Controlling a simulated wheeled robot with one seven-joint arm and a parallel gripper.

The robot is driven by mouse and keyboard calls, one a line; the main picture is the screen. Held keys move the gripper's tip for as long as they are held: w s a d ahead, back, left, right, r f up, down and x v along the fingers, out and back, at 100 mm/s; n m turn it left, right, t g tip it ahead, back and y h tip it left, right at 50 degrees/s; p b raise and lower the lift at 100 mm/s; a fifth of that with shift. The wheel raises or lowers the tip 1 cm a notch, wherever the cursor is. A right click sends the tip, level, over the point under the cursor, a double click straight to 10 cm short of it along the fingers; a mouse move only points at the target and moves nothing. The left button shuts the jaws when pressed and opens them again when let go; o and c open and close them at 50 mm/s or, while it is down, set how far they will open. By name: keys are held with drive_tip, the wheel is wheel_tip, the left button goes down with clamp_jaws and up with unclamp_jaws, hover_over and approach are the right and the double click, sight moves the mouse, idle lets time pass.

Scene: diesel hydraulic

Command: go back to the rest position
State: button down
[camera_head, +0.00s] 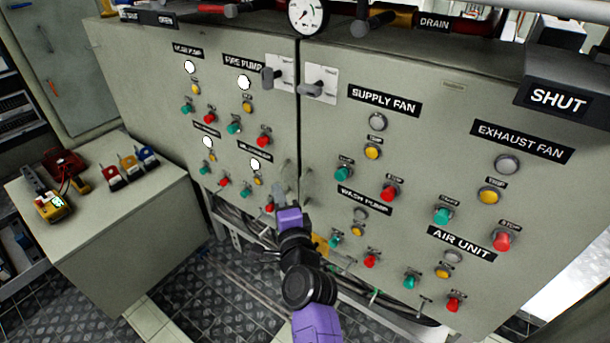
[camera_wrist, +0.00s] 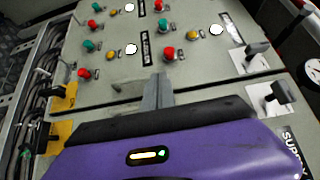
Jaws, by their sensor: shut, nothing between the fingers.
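My gripper (camera_wrist: 157,92) is shut and empty in the wrist view, its grey fingers together in front of the grey control cabinet (camera_wrist: 190,75). In the head view my purple gripper body (camera_head: 290,217) is in front of the lower middle of the cabinet (camera_head: 320,150), near the seam between its two doors. The fingertips are hard to make out there, and I cannot tell how far they are from the panel.
Several lamps on the left door glow white; the supply fan lamp (camera_head: 377,121) and exhaust fan lamp (camera_head: 507,164) are grey. A low grey cabinet (camera_head: 140,240) at left carries a yellow meter (camera_head: 52,207) and padlocks. Checkered floor (camera_head: 235,290) shows between them.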

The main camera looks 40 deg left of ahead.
drive_tip(key=shift+s+p, duration=0.4)
drive_tip(key=shift+s, duration=0.9)
